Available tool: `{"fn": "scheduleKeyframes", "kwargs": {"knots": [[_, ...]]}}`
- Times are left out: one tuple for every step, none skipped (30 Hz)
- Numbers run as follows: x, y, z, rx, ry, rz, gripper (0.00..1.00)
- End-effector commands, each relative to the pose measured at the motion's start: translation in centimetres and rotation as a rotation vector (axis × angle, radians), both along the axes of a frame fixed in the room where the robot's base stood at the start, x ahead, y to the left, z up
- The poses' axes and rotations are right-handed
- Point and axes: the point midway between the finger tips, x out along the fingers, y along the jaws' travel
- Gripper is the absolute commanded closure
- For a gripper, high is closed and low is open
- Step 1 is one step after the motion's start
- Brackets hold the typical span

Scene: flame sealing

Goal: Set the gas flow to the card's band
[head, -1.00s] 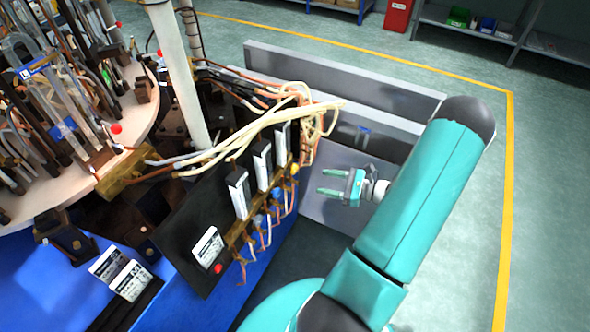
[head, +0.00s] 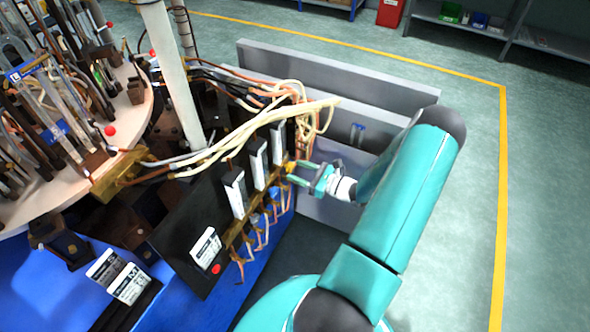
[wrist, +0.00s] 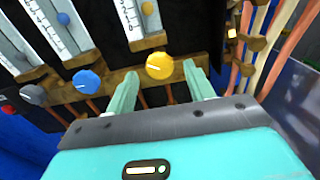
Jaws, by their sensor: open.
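In the wrist view a yellow knob (wrist: 160,66) with a white pointer line sits on the brass manifold under the rightmost flow tube (wrist: 134,20). A blue knob (wrist: 87,81) and a grey knob (wrist: 33,95) sit to its left under two more tubes. My gripper (wrist: 157,75) is open, its two green fingers pointing at the yellow knob, one to each side and just short of it. In the head view my gripper (head: 300,173) is at the right end of the manifold. The white card (head: 206,248) on the black panel is too small to read.
Copper pipes and brass fittings (wrist: 250,45) stand close right of my fingers. Pale hoses (head: 270,115) loop above the flow tubes. A red button (head: 215,268) is below the card. Grey metal panels (head: 335,75) stand behind; open floor lies to the right.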

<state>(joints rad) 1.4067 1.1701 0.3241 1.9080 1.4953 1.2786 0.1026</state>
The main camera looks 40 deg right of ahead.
Motion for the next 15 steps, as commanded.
{"fn": "scheduleKeyframes", "kwargs": {"knots": [[0.7,0.3,0.0,0.000,-0.001,0.002,0.47],[1.0,0.4,0.0,-0.001,-0.001,0.002,0.47],[1.3,0.4,0.0,-0.001,-0.001,0.001,0.47],[1.5,0.5,0.0,-0.001,-0.001,0.000,0.47],[1.6,0.5,0.0,-0.001,0.000,0.000,0.47],[1.7,0.6,0.0,-0.001,0.000,-0.001,0.47],[1.8,0.6,0.0,-0.001,0.000,-0.001,0.47],[1.8,0.6,0.0,-0.001,0.000,-0.001,0.47],[1.8,0.6,0.0,-0.001,0.000,-0.001,0.47],[1.8,0.6,0.0,-0.001,0.000,-0.001,0.47],[1.8,0.6,0.0,-0.001,0.000,-0.001,0.47],[1.8,0.6,0.0,-0.001,0.000,-0.001,0.47],[1.8,0.6,0.0,-0.001,0.000,-0.001,0.47],[1.8,0.6,0.0,-0.001,0.000,-0.001,0.47],[1.8,0.6,0.0,-0.001,0.000,-0.001,0.55]]}}
